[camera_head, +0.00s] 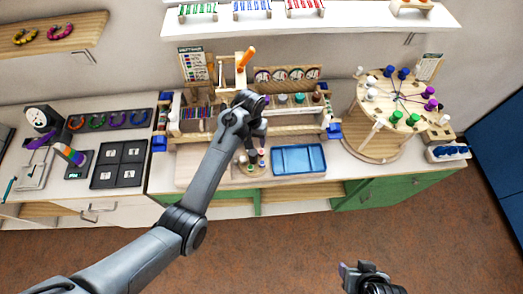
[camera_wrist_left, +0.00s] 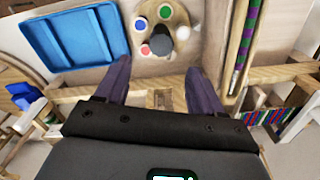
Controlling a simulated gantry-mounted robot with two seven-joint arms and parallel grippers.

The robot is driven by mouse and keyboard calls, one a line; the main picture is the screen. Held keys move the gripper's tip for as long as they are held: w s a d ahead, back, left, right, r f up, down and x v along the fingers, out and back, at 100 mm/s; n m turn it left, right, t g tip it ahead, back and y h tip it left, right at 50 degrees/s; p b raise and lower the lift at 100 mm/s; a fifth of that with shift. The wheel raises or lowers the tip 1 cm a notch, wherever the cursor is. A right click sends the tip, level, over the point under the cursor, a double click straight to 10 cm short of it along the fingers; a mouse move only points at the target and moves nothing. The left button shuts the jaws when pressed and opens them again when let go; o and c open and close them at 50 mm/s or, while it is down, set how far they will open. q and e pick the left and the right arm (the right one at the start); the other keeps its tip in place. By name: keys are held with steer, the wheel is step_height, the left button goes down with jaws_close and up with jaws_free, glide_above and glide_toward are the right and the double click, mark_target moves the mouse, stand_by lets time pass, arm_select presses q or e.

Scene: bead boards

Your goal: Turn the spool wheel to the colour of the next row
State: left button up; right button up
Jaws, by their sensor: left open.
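The spool wheel (camera_head: 240,171) is a small round wooden disc on the bench, left of a blue tray. A pattern card (camera_head: 193,65) stands behind the bead frame.
The blue tray (camera_head: 299,173) lies right of the wheel. A wooden frame with a striped bead strip (camera_head: 198,113) stands behind it. A large round stand (camera_head: 385,145) with several coloured pegs is at right. Black trays (camera_head: 119,176) lie at left. The front floor is clear.

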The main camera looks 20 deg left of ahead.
mark_target(253, 152)
arm_select(q)
step_height(253, 152, down, 9)
steer(key=shift+f, duration=0.15)
stand_by(0.4)
steer(key=c, duration=1.1)
